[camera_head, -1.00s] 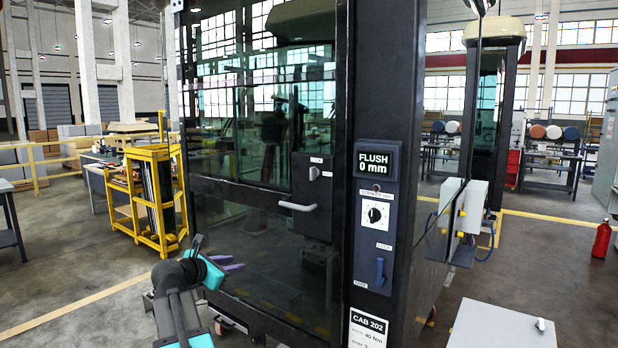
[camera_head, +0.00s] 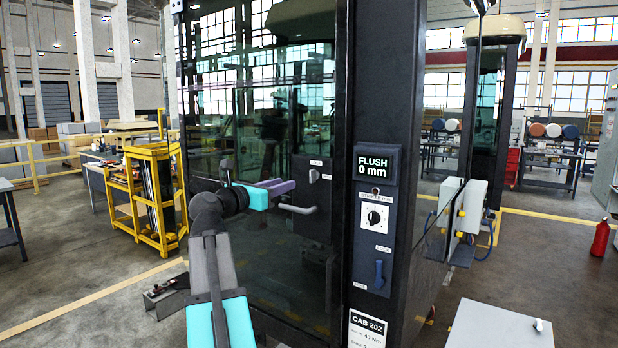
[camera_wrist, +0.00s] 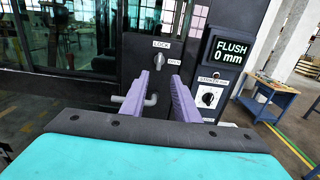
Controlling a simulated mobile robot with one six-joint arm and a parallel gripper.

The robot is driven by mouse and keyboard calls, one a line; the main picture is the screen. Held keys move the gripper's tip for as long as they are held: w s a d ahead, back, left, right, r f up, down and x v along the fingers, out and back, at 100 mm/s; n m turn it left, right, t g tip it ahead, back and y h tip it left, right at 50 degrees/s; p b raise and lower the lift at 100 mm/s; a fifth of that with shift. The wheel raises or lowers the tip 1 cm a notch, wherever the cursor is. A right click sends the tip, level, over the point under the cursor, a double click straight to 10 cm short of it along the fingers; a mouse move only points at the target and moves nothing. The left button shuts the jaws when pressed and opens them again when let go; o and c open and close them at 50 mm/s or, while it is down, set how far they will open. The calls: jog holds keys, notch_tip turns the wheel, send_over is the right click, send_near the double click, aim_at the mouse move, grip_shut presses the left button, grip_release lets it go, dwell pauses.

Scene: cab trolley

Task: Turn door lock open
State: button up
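The door lock is a small grey knob (camera_head: 313,175) on the black lock plate of the cab door. In the wrist view the knob (camera_wrist: 160,64) sits under a LOCK label, with a second small label at its right that I cannot read surely. The knob looks roughly upright. A grey door handle (camera_head: 297,209) is below it; in the wrist view, a finger partly covers it. My gripper (camera_head: 284,187) has purple fingers pointing at the plate, left of the knob in the head view. In the wrist view my gripper (camera_wrist: 167,80) is open and empty, the knob beyond its fingertips.
Right of the door, a dark post carries a FLUSH 0 mm display (camera_head: 377,164), a dial (camera_head: 374,217) and a blue lever (camera_head: 379,273). A yellow trolley (camera_head: 155,200) stands at the left. A white-topped box (camera_head: 500,325) is at the lower right.

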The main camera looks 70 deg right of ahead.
aim_at(311, 176)
jog(key=shift+d, duration=0.1)
jog(key=p+x, duration=0.3)
jog(key=x, duration=1)
jog(key=shift+s+d, duration=0.15)
jog(key=shift+d, duration=0.15)
grip_shut()
